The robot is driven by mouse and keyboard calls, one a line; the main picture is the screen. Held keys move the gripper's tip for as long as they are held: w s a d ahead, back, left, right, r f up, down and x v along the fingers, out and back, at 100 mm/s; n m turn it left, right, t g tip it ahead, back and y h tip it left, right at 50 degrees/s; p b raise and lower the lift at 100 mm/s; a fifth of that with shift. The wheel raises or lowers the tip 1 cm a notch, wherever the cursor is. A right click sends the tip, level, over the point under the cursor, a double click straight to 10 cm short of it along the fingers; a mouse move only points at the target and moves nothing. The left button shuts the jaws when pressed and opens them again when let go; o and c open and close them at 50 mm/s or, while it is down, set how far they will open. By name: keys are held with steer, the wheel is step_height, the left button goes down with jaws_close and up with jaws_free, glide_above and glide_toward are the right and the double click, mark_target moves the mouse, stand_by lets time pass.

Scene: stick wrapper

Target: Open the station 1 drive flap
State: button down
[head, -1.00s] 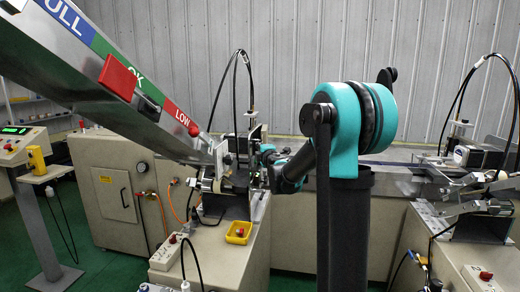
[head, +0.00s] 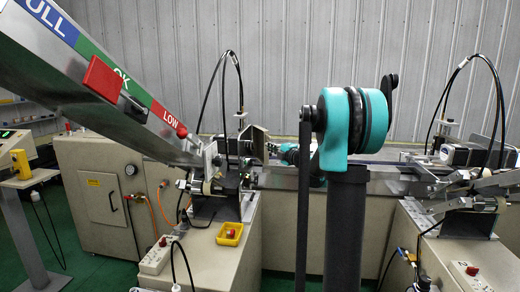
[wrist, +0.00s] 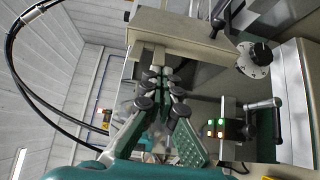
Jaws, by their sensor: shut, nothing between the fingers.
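The left wrapping station (head: 228,178), which I take to be station 1, stands below the sloped magazine in the head view. An angled grey-beige plate (head: 253,140) stands at its right side; I cannot tell for sure whether it is the drive flap. My gripper (wrist: 160,74) is shut and empty in the wrist view, close to a beige housing (wrist: 195,32). I cannot tell whether the fingertips touch it. In the head view my wrist (head: 287,152) is just right of the plate, and my fingers are not clearly seen.
The sloped magazine (head: 100,95) overhangs the left station. A second station (head: 465,190) stands at the right. In the wrist view, a black knob (wrist: 262,54), a lever handle (wrist: 263,105) and lit buttons (wrist: 215,128) are close by.

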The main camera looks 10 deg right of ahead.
steer(key=w+d+n+g+y, duration=0.2)
steer(key=w+d, duration=0.6)
steer(key=d, duration=0.4)
steer(key=shift+d+n+g+y, duration=0.3)
steer(key=shift+n+y, duration=0.3)
steer(key=shift+y, duration=0.5)
steer(key=shift+a, duration=0.1)
